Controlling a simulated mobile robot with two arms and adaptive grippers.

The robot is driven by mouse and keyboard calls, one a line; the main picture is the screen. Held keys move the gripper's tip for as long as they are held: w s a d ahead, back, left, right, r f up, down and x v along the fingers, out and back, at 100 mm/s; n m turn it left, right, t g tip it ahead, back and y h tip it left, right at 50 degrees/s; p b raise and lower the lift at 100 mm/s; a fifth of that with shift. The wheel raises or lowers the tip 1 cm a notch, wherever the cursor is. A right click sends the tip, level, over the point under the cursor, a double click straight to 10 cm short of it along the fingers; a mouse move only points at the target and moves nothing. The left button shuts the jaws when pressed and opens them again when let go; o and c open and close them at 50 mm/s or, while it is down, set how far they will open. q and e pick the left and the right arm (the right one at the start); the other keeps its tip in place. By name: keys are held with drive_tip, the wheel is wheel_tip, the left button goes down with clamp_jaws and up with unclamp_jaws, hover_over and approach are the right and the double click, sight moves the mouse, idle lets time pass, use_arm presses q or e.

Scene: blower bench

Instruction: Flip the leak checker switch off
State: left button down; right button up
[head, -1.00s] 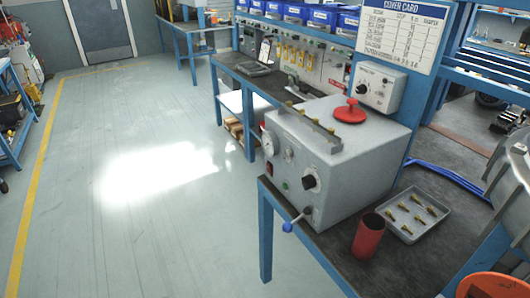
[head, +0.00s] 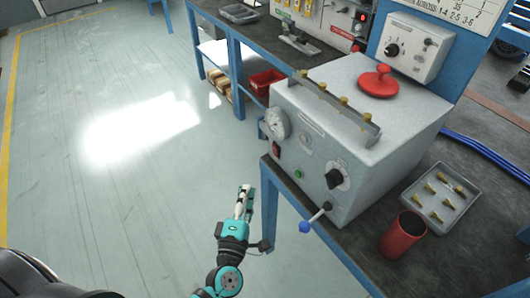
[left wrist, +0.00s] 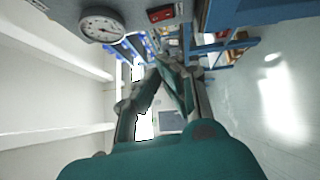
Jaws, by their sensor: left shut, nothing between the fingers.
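The leak checker is a grey box (head: 318,140) on the dark bench top, with a round gauge (head: 277,123), a small green button, a black knob and a blue-tipped lever on its front. Its red rocker switch (head: 276,150) is below the gauge; it also shows at the top of the left wrist view (left wrist: 161,13), beside the gauge. I cannot tell which way it is tipped. My left gripper (head: 244,190) is shut and empty, in front of the bench, below and left of the switch and apart from it. It also shows in the left wrist view (left wrist: 160,66). My right gripper is out of view.
A red cup (head: 402,235) and a grey tray (head: 462,205) of brass fittings stand right of the checker. A control box (head: 415,47) is behind it. A blue bench leg (head: 269,205) is close to my left gripper. The floor to the left is clear.

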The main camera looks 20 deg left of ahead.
sight(275, 151)
use_arm(q)
drive_tip(key=w+d+r+p, duration=0.1)
drive_tip(key=w+p, duration=0.1)
drive_tip(key=w, duration=1.1)
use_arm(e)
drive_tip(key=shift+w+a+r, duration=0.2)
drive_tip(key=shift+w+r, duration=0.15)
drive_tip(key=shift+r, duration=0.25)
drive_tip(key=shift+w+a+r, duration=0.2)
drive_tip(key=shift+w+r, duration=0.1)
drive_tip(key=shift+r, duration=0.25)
use_arm(q)
drive_tip(key=shift+w+r, duration=0.1)
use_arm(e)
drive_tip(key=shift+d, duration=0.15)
use_arm(q)
drive_tip(key=p, duration=0.3)
drive_tip(key=shift+w+d+r+g, duration=0.2)
drive_tip(key=shift+w+r+g, duration=0.1)
drive_tip(key=shift+r, duration=0.1)
drive_tip(key=shift+s+f+b, duration=0.1)
drive_tip(key=shift+f+b, duration=0.15)
drive_tip(key=shift+b, duration=0.1)
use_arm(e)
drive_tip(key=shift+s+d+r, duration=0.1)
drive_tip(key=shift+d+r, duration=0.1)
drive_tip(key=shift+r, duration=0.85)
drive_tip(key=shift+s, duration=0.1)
